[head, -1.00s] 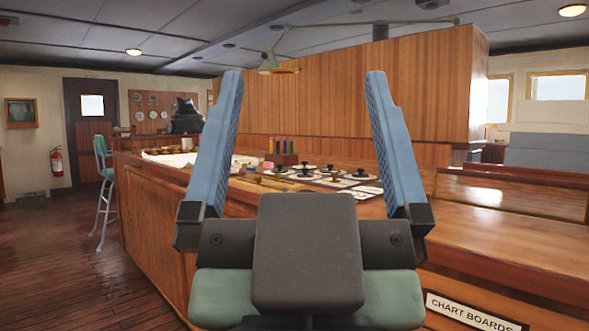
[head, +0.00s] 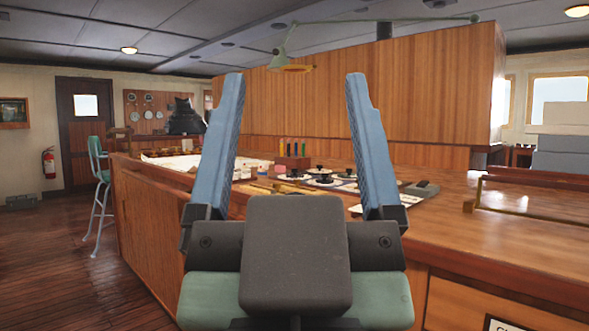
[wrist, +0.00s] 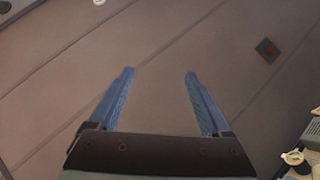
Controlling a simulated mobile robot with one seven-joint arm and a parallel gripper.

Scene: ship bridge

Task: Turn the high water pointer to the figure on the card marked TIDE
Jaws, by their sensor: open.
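My gripper (head: 295,76) stands upright and open in front of the chart table (head: 450,240), with nothing between its blue fingers. The wrist view also shows the open, empty gripper (wrist: 159,72) against the ceiling. Between and behind the fingers, several pale round dials with black knobs (head: 320,181) lie on the tabletop. I cannot tell which is the high water dial or where its pointer stands. White cards (head: 372,204) lie near the right finger, partly hidden by it; their writing is too small to read, so I cannot identify the TIDE card.
A rack of coloured markers (head: 292,160) stands behind the dials. White papers (head: 170,162) lie at the table's left end. A brass-railed frame (head: 535,212) is on the right. A wooden partition (head: 400,100) rises behind.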

